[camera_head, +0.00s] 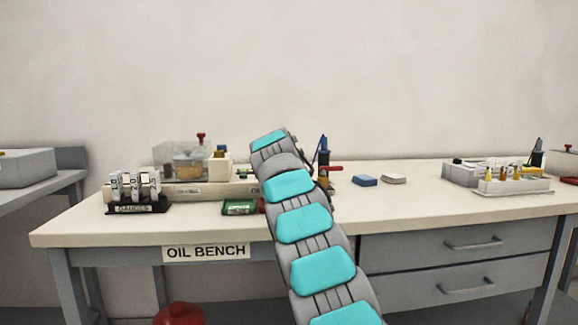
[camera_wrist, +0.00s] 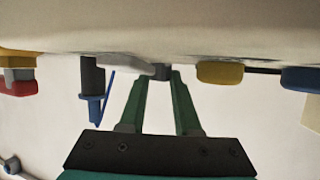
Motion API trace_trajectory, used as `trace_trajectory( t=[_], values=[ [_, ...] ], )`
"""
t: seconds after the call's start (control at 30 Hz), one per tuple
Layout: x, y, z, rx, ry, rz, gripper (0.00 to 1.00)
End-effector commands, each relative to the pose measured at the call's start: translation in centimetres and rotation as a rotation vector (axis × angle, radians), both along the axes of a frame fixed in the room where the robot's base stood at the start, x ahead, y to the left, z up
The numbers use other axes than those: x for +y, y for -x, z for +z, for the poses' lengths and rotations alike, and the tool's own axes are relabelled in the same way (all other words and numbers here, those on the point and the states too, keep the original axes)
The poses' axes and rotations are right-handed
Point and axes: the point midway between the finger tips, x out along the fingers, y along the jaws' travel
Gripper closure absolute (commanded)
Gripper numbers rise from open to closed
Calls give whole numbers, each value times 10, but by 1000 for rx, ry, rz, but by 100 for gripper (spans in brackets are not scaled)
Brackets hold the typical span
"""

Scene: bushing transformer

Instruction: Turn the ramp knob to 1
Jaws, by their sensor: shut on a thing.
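In the wrist view, my gripper (camera_wrist: 159,76) has two green fingers that converge on a small dark grey knob (camera_wrist: 160,71). The knob sits on the edge of a pale body (camera_wrist: 150,40) that fills the top of the picture. My fingertips are at the knob's sides and shut on it. I take it for the ramp knob, but no label or scale shows, so its setting cannot be read. In the head view, my arm reaches over the bench to the long pale device, and hides the gripper and knob.
In the wrist view, a yellow part (camera_wrist: 220,73) is right of my fingers, and a blue-tipped grey part (camera_wrist: 93,90) is left. In the head view, the oil bench (camera_head: 430,200) carries a gauge rack (camera_head: 137,207), a green tray (camera_head: 239,208) and a blue block (camera_head: 365,181). Its right front is clear.

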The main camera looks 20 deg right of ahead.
Motion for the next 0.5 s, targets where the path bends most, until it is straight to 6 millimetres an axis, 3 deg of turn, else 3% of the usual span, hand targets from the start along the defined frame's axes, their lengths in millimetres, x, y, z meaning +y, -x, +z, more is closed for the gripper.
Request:
trace_trajectory(
  t=[0.5],
  values=[
    [3,-2,-1,0,-2,-120,100]
  ],
)
